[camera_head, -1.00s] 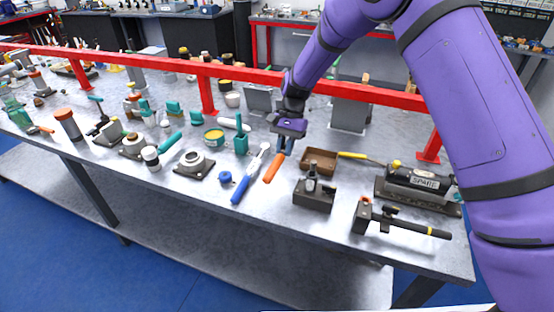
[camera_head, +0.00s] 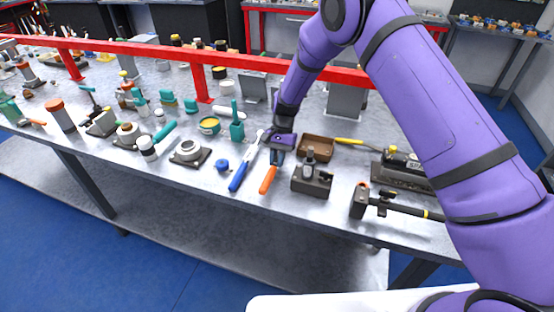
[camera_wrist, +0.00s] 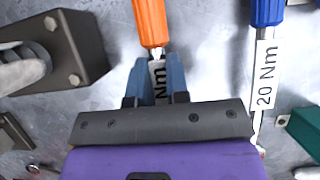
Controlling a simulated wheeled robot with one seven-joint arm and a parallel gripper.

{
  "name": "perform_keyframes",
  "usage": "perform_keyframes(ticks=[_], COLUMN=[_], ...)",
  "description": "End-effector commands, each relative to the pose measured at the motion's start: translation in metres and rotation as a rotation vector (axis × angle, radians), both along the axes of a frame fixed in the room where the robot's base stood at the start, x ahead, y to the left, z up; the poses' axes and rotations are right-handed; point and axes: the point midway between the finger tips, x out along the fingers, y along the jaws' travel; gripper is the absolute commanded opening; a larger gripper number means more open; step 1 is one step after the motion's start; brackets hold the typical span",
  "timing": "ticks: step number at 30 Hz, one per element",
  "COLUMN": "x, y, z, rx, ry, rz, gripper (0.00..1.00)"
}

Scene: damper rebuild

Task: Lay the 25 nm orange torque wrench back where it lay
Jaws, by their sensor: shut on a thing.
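The orange-handled torque wrench (camera_head: 268,180) is in my gripper (camera_head: 277,158), its handle towards the bench's front edge. In the wrist view the orange handle (camera_wrist: 150,22) sticks out beyond the fingers (camera_wrist: 158,75). They are shut on its shaft, over a white label of which only "Nm" shows. The wrench is low, at or just above the bench top; I cannot tell if it touches. The blue-handled torque wrench (camera_head: 238,178), labelled "20 Nm" in the wrist view (camera_wrist: 265,75), lies to its left in the head view, roughly alongside and apart.
A dark block fixture (camera_head: 312,182) stands close on the right, with a brown tray (camera_head: 317,148) behind it. A small blue part (camera_head: 221,165) and a flanged ring (camera_head: 189,152) lie left of the blue wrench. A red rail (camera_head: 230,60) crosses behind.

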Motion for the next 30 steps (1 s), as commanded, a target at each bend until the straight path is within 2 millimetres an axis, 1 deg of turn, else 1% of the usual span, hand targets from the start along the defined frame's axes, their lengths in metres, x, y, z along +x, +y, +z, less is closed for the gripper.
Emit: perform_keyframes(ticks=[6, 11, 12, 14, 15, 24, 28, 30], x=[0.001, 0.0, 0.0, 0.0, 0.0, 0.0, 0.005, 0.01], y=[0.0, 0.0, 0.0, 0.0, 0.0, 0.0, -0.001, -0.003], z=[0.001, -0.003, -0.003, -0.003, -0.003, -0.001, 0.009, 0.019], rx=[0.002, 0.0, 0.0, 0.0, 0.0, 0.001, 0.001, 0.002], ry=[-0.002, -0.001, -0.001, -0.001, -0.001, -0.001, -0.003, -0.003], rz=[0.0, 0.0, 0.0, 0.0, 0.0, 0.0, 0.0, 0.0], gripper=[0.0, 0.0, 0.22, 0.36, 0.41, 0.41, 0.41, 0.41])
